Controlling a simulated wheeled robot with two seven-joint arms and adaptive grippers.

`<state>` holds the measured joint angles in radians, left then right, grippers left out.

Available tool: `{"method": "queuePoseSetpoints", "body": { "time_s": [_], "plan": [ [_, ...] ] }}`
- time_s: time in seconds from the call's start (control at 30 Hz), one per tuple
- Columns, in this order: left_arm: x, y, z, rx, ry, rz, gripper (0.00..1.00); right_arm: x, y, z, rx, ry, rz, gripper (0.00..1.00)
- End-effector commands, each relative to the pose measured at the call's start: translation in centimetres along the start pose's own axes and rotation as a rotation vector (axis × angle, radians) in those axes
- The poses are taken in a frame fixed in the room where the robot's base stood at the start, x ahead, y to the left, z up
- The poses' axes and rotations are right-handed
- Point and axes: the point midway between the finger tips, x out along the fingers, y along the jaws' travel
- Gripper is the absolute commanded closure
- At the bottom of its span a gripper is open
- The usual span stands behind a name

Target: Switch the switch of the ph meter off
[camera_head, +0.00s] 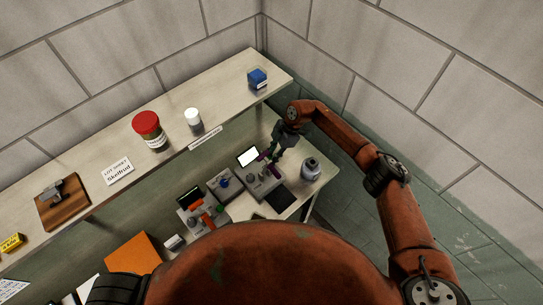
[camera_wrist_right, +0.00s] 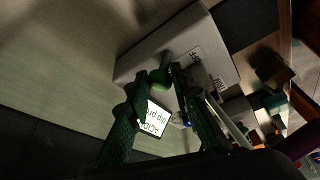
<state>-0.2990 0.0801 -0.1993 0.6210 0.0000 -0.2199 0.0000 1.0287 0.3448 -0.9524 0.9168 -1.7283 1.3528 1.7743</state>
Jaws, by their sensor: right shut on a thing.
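The pH meter (camera_head: 262,182) is a grey box with a lit white screen (camera_head: 248,157) on the lower bench. In the right wrist view its grey housing (camera_wrist_right: 143,64) fills the upper middle, with small printed labels (camera_wrist_right: 195,53). The lit screen with dark text also shows there (camera_wrist_right: 153,119), partly behind a finger. A green switch lever (camera_wrist_right: 161,77) stands out from the housing. My right gripper (camera_head: 270,154) is over the meter, its dark fingertips (camera_wrist_right: 158,73) closed on either side of the green lever. My left gripper is out of view.
A grey box with a blue knob (camera_head: 224,182) and a device with red-orange parts (camera_head: 207,211) stand left of the meter. A grey bottle (camera_head: 311,168) and a dark mat (camera_head: 280,197) lie to the right. The upper shelf (camera_head: 225,108) overhangs behind.

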Motion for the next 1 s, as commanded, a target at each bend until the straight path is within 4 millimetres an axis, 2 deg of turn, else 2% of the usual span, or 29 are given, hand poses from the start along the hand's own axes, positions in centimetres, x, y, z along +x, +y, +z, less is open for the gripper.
{"method": "queuePoseSetpoints", "body": {
  "time_s": [0.2, 0.47, 0.67, 1.0],
  "plan": [
    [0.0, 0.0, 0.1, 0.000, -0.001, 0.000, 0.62, 0.0, 0.0, 0.0, 0.000, 0.000, 0.000, 1.00],
    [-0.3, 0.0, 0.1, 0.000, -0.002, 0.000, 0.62, -0.1, -0.1, 0.0, -0.006, 0.006, 0.012, 1.00],
    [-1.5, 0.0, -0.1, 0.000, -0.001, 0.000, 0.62, -0.4, -0.6, 0.1, -0.032, 0.035, 0.074, 1.00],
    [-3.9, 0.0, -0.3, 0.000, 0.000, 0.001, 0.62, -0.7, -2.2, 0.6, -0.125, 0.143, 0.310, 1.00]
  ]
}}
